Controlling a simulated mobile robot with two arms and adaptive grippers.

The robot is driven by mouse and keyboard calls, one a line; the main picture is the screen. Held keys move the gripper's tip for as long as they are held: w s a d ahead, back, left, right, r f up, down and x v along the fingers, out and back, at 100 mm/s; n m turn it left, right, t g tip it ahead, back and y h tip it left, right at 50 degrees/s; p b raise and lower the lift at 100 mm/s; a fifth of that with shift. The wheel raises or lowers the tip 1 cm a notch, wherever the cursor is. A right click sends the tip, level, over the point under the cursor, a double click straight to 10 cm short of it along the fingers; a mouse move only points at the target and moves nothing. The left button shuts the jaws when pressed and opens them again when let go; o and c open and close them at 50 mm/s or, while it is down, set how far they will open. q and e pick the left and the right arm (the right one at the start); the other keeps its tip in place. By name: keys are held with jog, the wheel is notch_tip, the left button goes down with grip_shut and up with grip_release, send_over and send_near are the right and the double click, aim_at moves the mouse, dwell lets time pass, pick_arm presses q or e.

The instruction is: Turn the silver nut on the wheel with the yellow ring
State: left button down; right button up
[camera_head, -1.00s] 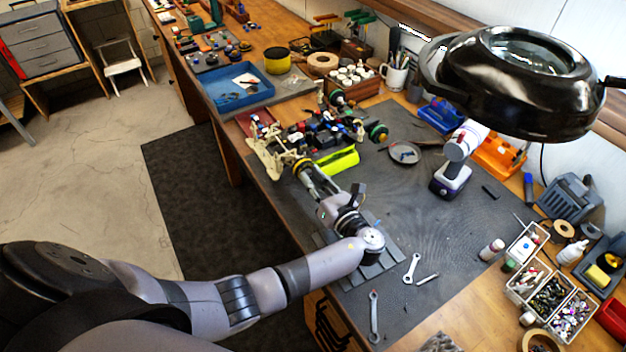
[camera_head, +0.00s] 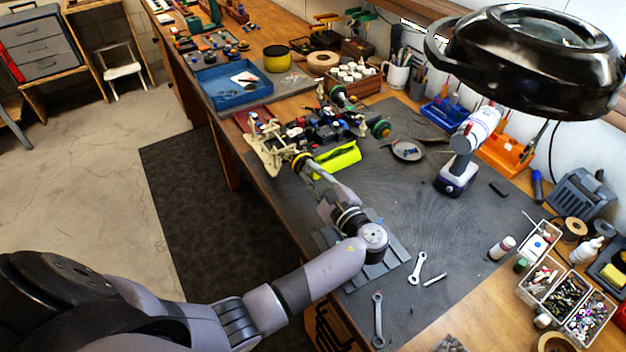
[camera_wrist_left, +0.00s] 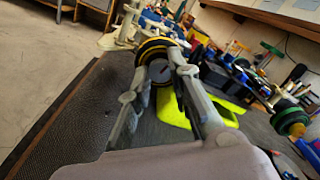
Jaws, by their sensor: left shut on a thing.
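The wheel with the yellow ring (camera_head: 300,161) is on the near end of the car chassis (camera_head: 268,150), on the bench mat. In the left wrist view the black wheel with its yellow ring (camera_wrist_left: 152,45) faces me. A grey, round hub with the silver nut (camera_wrist_left: 160,71) shows between the fingers. My left gripper (camera_head: 311,170) reaches the wheel from the front. In the left wrist view its fingers (camera_wrist_left: 160,65) are on either side of the hub, shut on the nut; the exact contact is partly hidden. My right gripper is not in view.
A bright yellow-green part (camera_head: 338,159) lies close beside the wheel. Wrenches (camera_head: 417,268) lie on the mat to the right. The mat's middle is mostly clear.

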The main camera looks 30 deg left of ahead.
pick_arm(q)
jog(key=shift+f+n+b, duration=0.1)
jog(key=shift+n+b, duration=0.9)
jog(key=shift+n, duration=0.5)
jog(key=c, duration=1.4)
grip_release()
jog(key=shift+c, duration=0.2)
jog(key=shift+s+d, duration=0.15)
jog(key=shift+d, duration=0.05)
jog(key=v, duration=1.1)
jog(key=shift+s+d, duration=0.15)
jog(key=shift+d, duration=0.15)
